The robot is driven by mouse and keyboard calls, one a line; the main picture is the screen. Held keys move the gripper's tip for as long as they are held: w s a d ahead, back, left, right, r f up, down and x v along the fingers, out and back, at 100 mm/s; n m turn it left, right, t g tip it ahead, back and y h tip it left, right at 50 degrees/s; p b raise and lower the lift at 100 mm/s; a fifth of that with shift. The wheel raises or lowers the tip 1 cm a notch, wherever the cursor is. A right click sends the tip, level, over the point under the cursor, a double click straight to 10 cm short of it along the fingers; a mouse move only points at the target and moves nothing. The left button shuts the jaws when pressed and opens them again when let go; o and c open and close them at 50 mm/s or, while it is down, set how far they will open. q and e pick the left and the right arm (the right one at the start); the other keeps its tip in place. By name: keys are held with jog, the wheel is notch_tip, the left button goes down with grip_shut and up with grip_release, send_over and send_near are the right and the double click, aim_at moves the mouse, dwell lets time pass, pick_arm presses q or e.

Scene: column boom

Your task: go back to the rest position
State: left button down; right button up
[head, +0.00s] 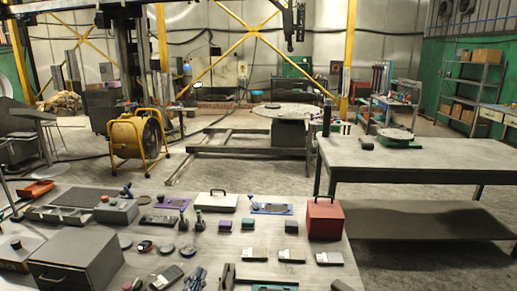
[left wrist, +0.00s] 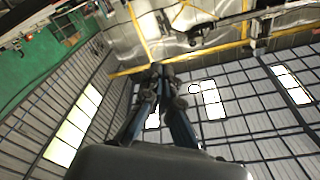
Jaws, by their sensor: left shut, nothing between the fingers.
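My left gripper (left wrist: 162,72) shows in the left wrist view with its two dark, blue-edged fingers together and nothing between them. Behind the fingers are the high windows and ribbed wall and roof panels, so it points away from the tabletop. In the head view the left gripper (head: 199,272) seems to be the small dark, bluish shape at the bottom edge, in front of the near table; its arm is mostly out of frame. My right gripper is in neither view.
A near workbench (head: 325,274) carries a grey metal box (head: 75,262), a red box (head: 323,219), a white case (head: 222,202) and many small parts. A second table (head: 420,157) stands at right. A yellow fan (head: 135,137) stands behind. Floor shows between the tables.

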pick_arm(q)
jog(key=s+a+f+n+g+y, duration=0.25)
jog(key=s+a+f+g, duration=0.2)
jog(key=f, duration=0.25)
jog(key=s+a+f+n+g+y, duration=0.2)
jog(key=s+a+f+n+g, duration=0.1)
jog(key=s+f, duration=0.35)
jog(key=s+f+n+g+h, duration=0.1)
jog(key=s+f+g, duration=0.3)
jog(key=s, duration=0.4)
jog(key=s+f+n+g+h, duration=0.1)
jog(key=s+f+g, duration=0.35)
jog(key=s, duration=0.35)
notch_tip(320, 180, down, 26)
jog(key=r, duration=0.1)
jog(key=s+a+f+g+b, duration=0.1)
jog(key=s+a+f, duration=0.2)
jog(key=s+f, duration=1.4)
jog(key=shift+s+f+m+g, duration=0.4)
jog(key=shift+f+m, duration=0.05)
jog(key=shift+f, duration=0.4)
jog(key=shift+y, duration=0.25)
